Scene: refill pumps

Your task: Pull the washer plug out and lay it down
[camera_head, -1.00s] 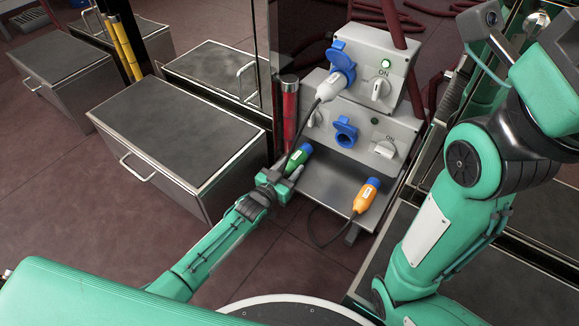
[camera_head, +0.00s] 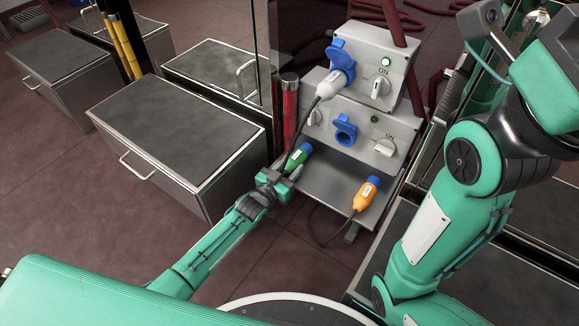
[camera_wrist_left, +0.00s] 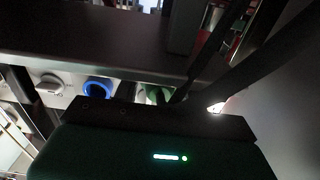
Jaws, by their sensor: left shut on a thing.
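The green plug (camera_head: 298,157) is at my left gripper (camera_head: 285,174), over the left end of the metal shelf. My left gripper is shut on the green plug at its lower, cable end; the fingers partly hide it. In the left wrist view only a dim bit of the green plug (camera_wrist_left: 157,95) shows behind the dark fingers. The lower blue socket (camera_head: 345,131) has its lid open and no plug in it. A white plug (camera_head: 331,86) sits in the upper blue socket (camera_head: 341,59). My right gripper is out of view.
An orange plug (camera_head: 367,194) lies on the right part of the metal shelf (camera_head: 331,181), its dark cable hanging over the front. A red cylinder (camera_head: 289,105) stands left of the socket boxes. A low cabinet (camera_head: 178,130) is at the left. My right arm fills the right side.

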